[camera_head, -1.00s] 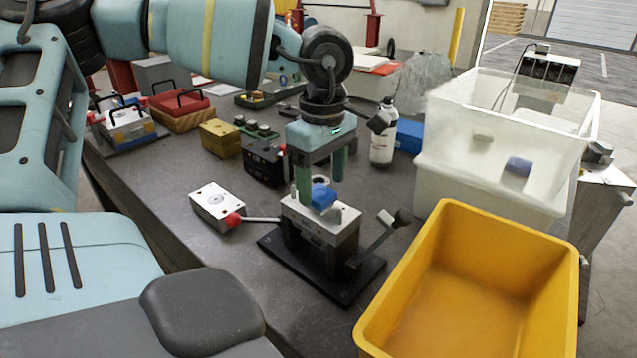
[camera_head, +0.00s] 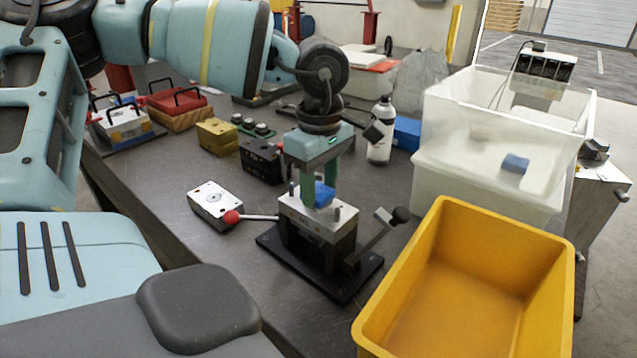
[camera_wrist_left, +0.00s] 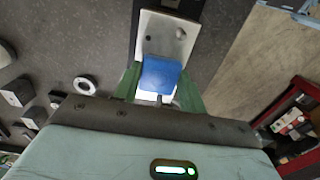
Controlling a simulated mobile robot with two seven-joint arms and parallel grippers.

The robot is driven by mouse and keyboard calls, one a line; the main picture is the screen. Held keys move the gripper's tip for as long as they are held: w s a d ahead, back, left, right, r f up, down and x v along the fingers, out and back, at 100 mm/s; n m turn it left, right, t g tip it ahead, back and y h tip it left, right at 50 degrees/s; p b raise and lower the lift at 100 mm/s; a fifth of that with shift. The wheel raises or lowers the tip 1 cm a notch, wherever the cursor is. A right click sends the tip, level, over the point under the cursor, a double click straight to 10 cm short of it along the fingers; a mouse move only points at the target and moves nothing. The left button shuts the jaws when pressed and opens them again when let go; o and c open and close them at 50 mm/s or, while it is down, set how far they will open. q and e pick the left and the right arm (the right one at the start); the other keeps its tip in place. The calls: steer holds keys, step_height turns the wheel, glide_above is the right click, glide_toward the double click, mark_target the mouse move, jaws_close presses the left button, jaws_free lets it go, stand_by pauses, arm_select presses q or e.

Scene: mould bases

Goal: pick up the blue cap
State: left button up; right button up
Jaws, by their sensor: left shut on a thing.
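The blue cap (camera_head: 324,195) sits at the top of the mould base (camera_head: 318,218), a metal block on a black plate with a lever at its right. My left gripper (camera_head: 318,190) points down over the mould base, with its green fingers on either side of the cap. In the left wrist view the blue cap (camera_wrist_left: 160,76) lies between the two green fingers, and the gripper (camera_wrist_left: 160,88) is shut on it. Whether the cap touches the block below cannot be told. My right gripper is not in view.
A yellow bin (camera_head: 460,290) stands at the front right, with translucent tubs (camera_head: 490,185) behind it. A flat metal block (camera_head: 215,203) with a red-knobbed lever (camera_head: 232,217) lies to the left. A bottle (camera_head: 381,130) and black block (camera_head: 262,160) stand behind.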

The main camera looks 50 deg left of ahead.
mark_target(320, 191)
arm_select(q)
steer(key=shift+r, duration=0.6)
step_height(320, 191, up, 2)
steer(key=shift+r+b, duration=0.1)
steer(key=shift+b, duration=0.25)
steer(key=s+d+r, duration=0.1)
steer(key=s+d, duration=0.1)
steer(key=s, duration=1.4)
steer(key=shift+r, duration=0.25)
